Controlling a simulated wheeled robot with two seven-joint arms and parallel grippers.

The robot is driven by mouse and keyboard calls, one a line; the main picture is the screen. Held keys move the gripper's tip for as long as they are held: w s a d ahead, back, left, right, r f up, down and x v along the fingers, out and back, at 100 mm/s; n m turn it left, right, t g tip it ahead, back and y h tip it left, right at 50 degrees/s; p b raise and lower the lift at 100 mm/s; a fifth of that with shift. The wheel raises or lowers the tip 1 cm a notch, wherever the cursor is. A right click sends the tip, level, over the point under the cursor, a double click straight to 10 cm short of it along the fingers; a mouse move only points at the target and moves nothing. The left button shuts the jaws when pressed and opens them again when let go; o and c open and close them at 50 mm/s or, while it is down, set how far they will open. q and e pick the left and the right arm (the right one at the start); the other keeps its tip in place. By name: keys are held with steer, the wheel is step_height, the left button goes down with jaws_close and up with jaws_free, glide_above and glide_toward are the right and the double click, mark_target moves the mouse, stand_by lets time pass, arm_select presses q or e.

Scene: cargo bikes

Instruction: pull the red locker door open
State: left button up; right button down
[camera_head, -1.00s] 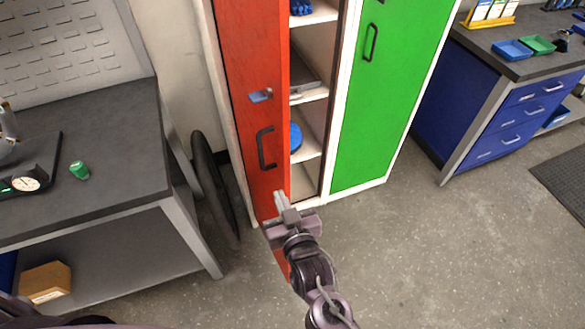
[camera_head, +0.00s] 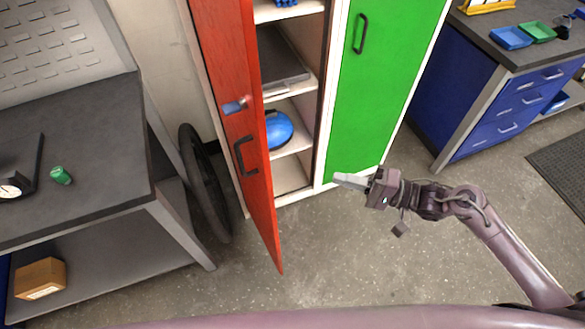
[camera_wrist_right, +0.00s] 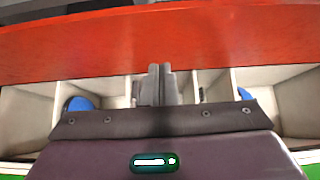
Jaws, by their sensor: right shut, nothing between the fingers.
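The red locker door (camera_head: 232,75) stands partly open, swung out to the left. It has a black handle (camera_head: 245,156) and a blue-grey latch (camera_head: 236,105) on its outer face. The shelves inside the locker (camera_head: 290,178) show to the right of the door. My right gripper (camera_head: 338,179) is shut and empty, apart from the door and to its right, in front of the green door's lower edge. In the right wrist view the shut fingers (camera_wrist_right: 160,84) point toward the red door (camera_wrist_right: 160,45), which spans the view. My left gripper is not in view.
The green locker door (camera_head: 380,90) is closed on the right. A blue helmet-like object (camera_head: 278,130) lies on a shelf. A grey workbench (camera_head: 75,150) and a black tire (camera_head: 205,185) stand left of the door. A blue drawer cabinet (camera_head: 490,110) is at right. Floor in front is clear.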

steer(key=s+a+p+x, duration=0.1)
steer(key=s+p+x, duration=0.2)
steer(key=x, duration=0.9)
steer(key=shift+w+a+p, duration=0.2)
steer(key=shift+a+p, duration=0.25)
steer(key=shift+p, duration=0.2)
